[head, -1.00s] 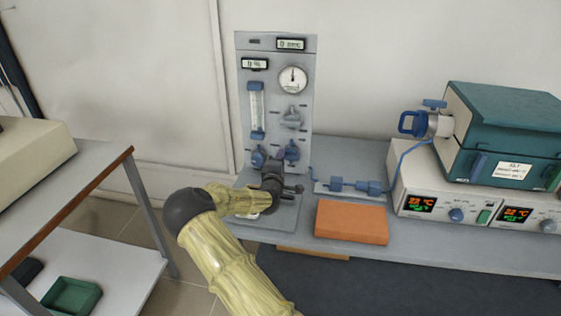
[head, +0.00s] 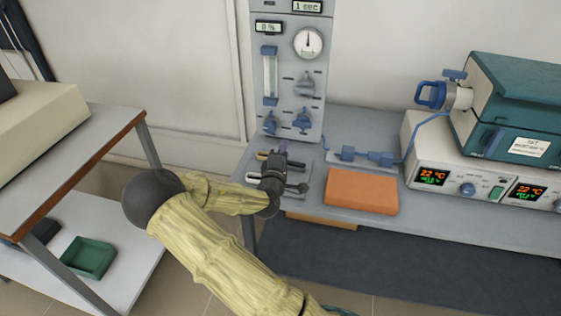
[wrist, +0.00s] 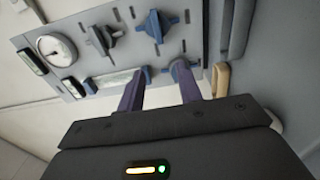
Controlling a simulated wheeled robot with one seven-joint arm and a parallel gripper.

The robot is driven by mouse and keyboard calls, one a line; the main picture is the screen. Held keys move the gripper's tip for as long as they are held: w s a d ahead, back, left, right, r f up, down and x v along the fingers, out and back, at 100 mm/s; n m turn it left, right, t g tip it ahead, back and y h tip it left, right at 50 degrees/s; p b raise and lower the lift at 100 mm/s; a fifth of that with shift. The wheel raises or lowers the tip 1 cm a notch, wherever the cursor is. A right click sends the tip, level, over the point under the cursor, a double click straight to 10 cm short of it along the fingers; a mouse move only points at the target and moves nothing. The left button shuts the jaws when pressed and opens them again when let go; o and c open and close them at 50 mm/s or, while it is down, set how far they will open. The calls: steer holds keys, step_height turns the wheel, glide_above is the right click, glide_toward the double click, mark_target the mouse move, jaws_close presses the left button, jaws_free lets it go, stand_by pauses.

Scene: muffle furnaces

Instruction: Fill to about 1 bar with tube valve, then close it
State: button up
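The grey gas panel (head: 288,75) stands upright at the back of the bench. Its round gauge (head: 308,42) has the needle pointing about straight up; the scale is too small to read. Below are a grey knob (head: 305,85), a right blue knob (head: 302,121) and a left blue knob (head: 270,122). I cannot tell which one is the tube valve. My gripper (head: 281,147) is in front of and below the lower knobs. In the wrist view, my gripper's (wrist: 161,78) purple fingers are apart with nothing held between them. The right finger's tip overlaps a blue knob; contact is unclear.
A flow tube (head: 269,75) is on the panel. A blue fitting (head: 362,155) and orange block (head: 362,191) are on the bench. The teal furnace (head: 520,105) at right carries a blue-handled valve (head: 432,95). A side table (head: 105,135) stands left.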

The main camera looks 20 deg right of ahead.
steer(key=v, duration=0.4)
stand_by(0.7)
